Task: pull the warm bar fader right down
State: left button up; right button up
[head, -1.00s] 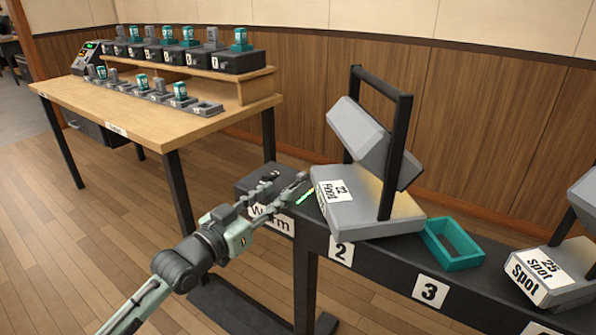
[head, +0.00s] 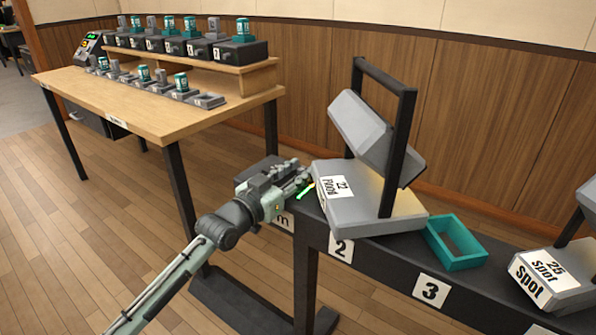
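The warm bar's dark box (head: 245,182) sits at the left end of the long black bar. Its label is mostly covered by my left gripper, with only the letter "m" showing. A short lit green strip (head: 306,190) shows just right of the fingertips. My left gripper (head: 300,172) is over the top of the box, its two fingers apart and pointing right and away from me. I cannot make out the fader knob; the fingers hide that part of the box. No contact can be made out. My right gripper is out of view.
A grey flood lamp labelled 22 (head: 365,212) stands close right of the fingertips, under a black frame. Further right are a teal open frame (head: 437,249) and a spot lamp (head: 550,285). A wooden desk (head: 150,118) with several small units stands behind left.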

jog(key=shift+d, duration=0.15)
pick_arm(q)
grip_shut()
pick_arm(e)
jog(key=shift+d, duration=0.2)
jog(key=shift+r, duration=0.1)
